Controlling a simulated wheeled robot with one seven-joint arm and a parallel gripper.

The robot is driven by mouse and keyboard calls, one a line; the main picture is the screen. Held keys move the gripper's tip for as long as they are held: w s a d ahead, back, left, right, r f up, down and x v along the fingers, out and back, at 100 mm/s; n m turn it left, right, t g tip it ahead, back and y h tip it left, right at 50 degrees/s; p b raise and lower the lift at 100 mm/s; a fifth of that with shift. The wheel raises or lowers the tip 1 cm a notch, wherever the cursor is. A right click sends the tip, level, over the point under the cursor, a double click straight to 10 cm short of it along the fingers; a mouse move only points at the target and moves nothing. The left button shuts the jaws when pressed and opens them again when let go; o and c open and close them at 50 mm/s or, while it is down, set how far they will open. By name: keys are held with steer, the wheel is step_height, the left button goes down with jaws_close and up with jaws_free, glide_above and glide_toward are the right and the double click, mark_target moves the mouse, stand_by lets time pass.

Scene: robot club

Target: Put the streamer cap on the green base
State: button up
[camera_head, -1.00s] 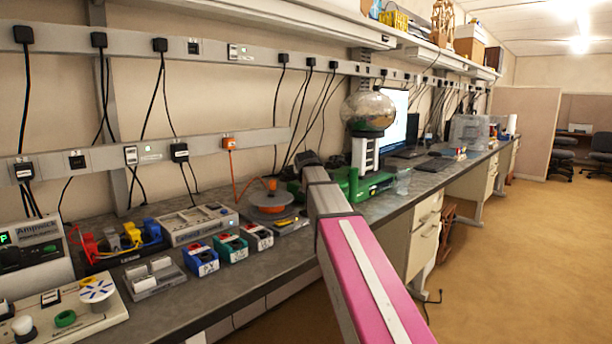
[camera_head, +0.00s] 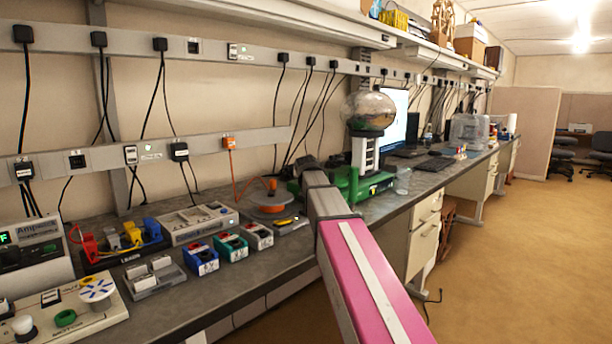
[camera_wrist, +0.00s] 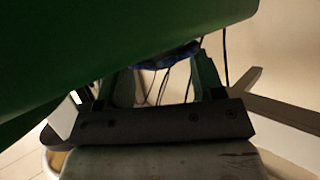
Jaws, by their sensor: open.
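A white disc with blue spoke-like marks (camera_head: 97,290), which looks like the streamer cap, sits on a cream board at the lower left in the head view. A green ring (camera_head: 65,318), likely the green base, lies on the same board just left of and nearer than the disc, with nothing seen on it. In the wrist view my gripper (camera_wrist: 155,75) is open, with nothing seen held between its fingers. A large dark green surface (camera_wrist: 90,50) fills the upper left, close to the camera. In the head view my arm hides the fingers.
The cream board (camera_head: 100,318) also holds a white knob (camera_head: 22,325). A grey meter (camera_head: 38,250), switch boxes (camera_head: 200,260) and an orange reel (camera_head: 272,198) crowd the bench. A globe machine (camera_head: 369,112) stands beyond my arm. The floor at right is open.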

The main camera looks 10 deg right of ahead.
steer(key=v, duration=1.2)
steer(key=shift+w+d, duration=0.1)
